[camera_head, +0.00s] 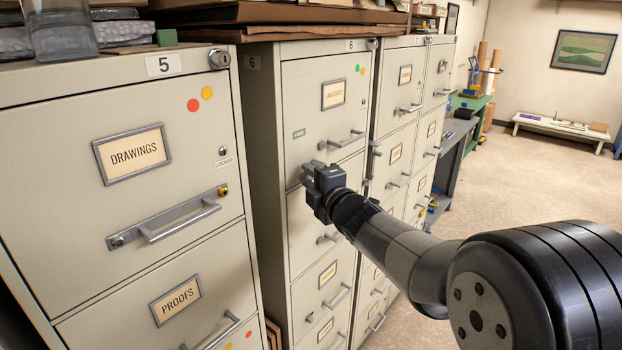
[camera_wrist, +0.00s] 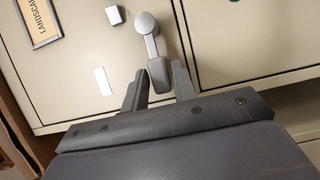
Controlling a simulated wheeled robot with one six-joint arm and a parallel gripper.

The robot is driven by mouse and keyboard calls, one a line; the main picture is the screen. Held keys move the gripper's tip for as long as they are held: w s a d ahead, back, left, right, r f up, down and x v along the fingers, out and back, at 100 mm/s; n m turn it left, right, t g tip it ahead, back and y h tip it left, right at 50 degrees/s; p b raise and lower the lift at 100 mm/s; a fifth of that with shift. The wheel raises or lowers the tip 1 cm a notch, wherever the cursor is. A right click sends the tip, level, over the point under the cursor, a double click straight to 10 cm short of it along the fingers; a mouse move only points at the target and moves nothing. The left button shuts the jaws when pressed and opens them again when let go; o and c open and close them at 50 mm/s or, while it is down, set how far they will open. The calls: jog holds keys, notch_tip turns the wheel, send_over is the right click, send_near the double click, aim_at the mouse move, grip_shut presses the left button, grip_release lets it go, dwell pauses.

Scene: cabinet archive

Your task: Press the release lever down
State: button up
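The release lever (camera_wrist: 152,47) shows in the wrist view as a grey round hub with an arm ending in a darker grey paddle. It is mounted on a beige cabinet front. My gripper (camera_wrist: 158,70) is open, with one finger on each side of the paddle. I cannot tell whether either finger touches it. In the head view, my gripper (camera_head: 314,175) is at the front of the second cabinet (camera_head: 310,75), which is marked 6. My gripper and arm cover part of that front, and I cannot make out the lever there.
In the wrist view, a LANDSCAPE label (camera_wrist: 40,20), a small grey block (camera_wrist: 115,15) and a white plate (camera_wrist: 103,81) are near the lever. In the head view, cabinet 5 (camera_head: 60,110) stands at left, with drawer handles (camera_head: 180,222) jutting out. Open floor (camera_head: 530,185) lies at right.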

grip_shut()
jog(key=shift+f+b, duration=0.2)
jog(key=shift+b, duration=0.2)
jog(key=f+n+b, duration=0.1)
jog(key=n+b, duration=0.1)
jog(key=b, duration=0.4)
jog(key=f+n+t+y+b, duration=0.1)
jog(key=n+b, duration=0.1)
jog(key=b, duration=0.4)
jog(key=w+f+n+y+b, duration=0.1)
jog(key=n+b, duration=0.2)
jog(key=b, duration=0.2)
jog(key=shift+d+f+t+b, duration=0.2)
jog(key=shift+d+t+b, duration=0.1)
jog(key=shift+d+b, duration=0.1)
